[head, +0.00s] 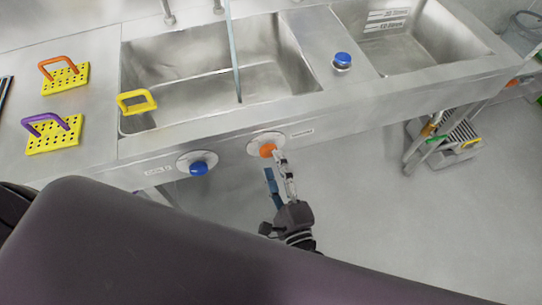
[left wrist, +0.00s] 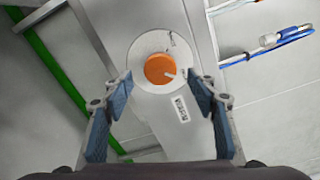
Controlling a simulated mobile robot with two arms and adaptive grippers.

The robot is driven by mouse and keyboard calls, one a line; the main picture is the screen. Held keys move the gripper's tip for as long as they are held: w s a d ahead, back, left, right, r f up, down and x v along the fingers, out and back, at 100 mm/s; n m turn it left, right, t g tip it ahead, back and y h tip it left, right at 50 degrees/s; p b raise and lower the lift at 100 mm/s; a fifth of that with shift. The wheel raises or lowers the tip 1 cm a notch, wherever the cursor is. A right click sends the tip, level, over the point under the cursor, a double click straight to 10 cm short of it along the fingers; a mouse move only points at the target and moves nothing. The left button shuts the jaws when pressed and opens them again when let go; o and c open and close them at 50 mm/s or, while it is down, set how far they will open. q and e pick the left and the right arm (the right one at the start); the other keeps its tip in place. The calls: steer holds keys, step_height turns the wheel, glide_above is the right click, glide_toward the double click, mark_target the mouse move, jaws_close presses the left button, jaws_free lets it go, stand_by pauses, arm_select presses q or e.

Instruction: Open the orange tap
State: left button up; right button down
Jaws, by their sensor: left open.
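The orange tap (head: 267,150) is a round knob on a pale disc on the front panel of the steel sink unit. In the left wrist view the orange tap (left wrist: 160,68) shows a white pointer line toward its lower right. My left gripper (head: 277,166) is at the tap's front in the head view. In the left wrist view my left gripper (left wrist: 160,88) is open, with one blue-padded finger on each side of the knob and a gap to both. Whether the tips reach the knob's depth is unclear. My right gripper is not in view.
A blue tap (head: 199,168) sits left of the orange one on the same panel. Another blue knob (head: 342,60) is on top between two basins. Yellow perforated blocks with handles (head: 55,138) stand at left. A crate (head: 455,140) is below at right.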

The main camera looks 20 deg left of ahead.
arm_select(q)
steer(key=shift+v, duration=1.75)
steer(key=s+a+f+g+h, duration=0.1)
steer(key=s+a+f+g, duration=0.2)
steer(key=f, duration=0.7)
steer(key=s+a+f+g+h, duration=0.2)
steer(key=s+f, duration=0.1)
steer(key=f, duration=0.7)
steer(key=s+a+f+g+h, duration=0.1)
steer(key=s+a+f+g, duration=0.2)
steer(key=f, duration=0.6)
steer(key=s+a+f+n+g+h, duration=0.3)
steer(key=s+f+n, duration=0.3)
steer(key=s+f, duration=0.2)
steer(key=s+a+f+n+g+h, duration=0.3)
steer(key=s+f+n, duration=0.3)
steer(key=s, duration=0.7)
step_height(320, 180, down, 2)
steer(key=shift+a+f+n, duration=0.2)
steer(key=shift+a+n, duration=0.1)
steer(key=shift+a, duration=0.25)
